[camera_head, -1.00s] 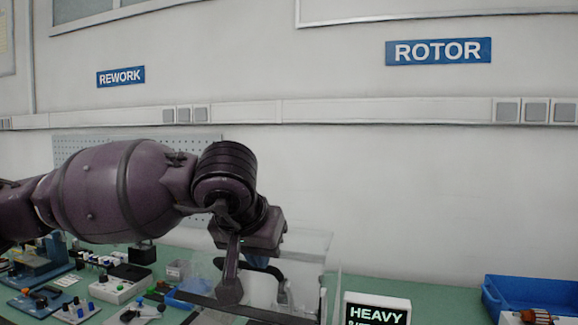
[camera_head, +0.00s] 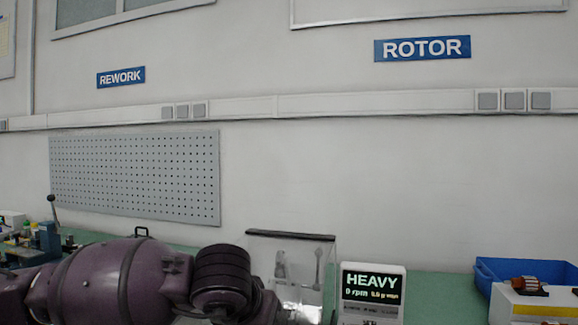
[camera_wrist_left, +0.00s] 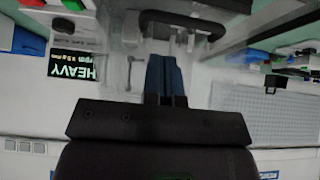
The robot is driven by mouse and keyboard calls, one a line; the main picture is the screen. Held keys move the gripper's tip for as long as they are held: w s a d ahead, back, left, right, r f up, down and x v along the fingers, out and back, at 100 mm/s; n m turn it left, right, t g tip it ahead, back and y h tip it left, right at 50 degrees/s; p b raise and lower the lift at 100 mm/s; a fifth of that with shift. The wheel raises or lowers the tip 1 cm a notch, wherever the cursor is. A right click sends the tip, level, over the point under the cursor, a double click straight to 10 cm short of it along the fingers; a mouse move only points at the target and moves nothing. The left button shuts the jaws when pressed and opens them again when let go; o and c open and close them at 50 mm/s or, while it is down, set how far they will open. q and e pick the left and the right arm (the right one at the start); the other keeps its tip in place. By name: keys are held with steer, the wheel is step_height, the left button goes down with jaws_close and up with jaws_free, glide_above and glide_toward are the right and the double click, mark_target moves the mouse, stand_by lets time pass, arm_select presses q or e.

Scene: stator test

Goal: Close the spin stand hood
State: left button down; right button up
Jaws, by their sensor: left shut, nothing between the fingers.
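The spin stand hood (camera_head: 300,270) is a clear panel with a dark strip along its top edge, left of the display in the head view. It looks upright there. My left arm hides its lower part, so I cannot tell how far it is shut. In the left wrist view, a black arched handle (camera_wrist_left: 205,24) lies just beyond the fingertips, with clear panel around it. My left gripper (camera_wrist_left: 165,62) is shut and empty, pointing at the handle; contact is unclear. The head view does not show its fingers. My right gripper is not in view.
The display reading HEAVY, 0 rpm (camera_head: 372,283) stands right of the hood. A blue bin (camera_head: 530,268) with copper-wound parts is at the far right. A pegboard (camera_head: 135,175) is behind. Green bench (camera_head: 440,285) is clear between display and bin.

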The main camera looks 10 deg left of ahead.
arm_select(q)
step_height(320, 180, down, 7)
steer(key=w+b, duration=0.1)
steer(key=shift+w+f+b, duration=0.15)
steer(key=shift+w+b, duration=0.2)
steer(key=shift+w, duration=0.05)
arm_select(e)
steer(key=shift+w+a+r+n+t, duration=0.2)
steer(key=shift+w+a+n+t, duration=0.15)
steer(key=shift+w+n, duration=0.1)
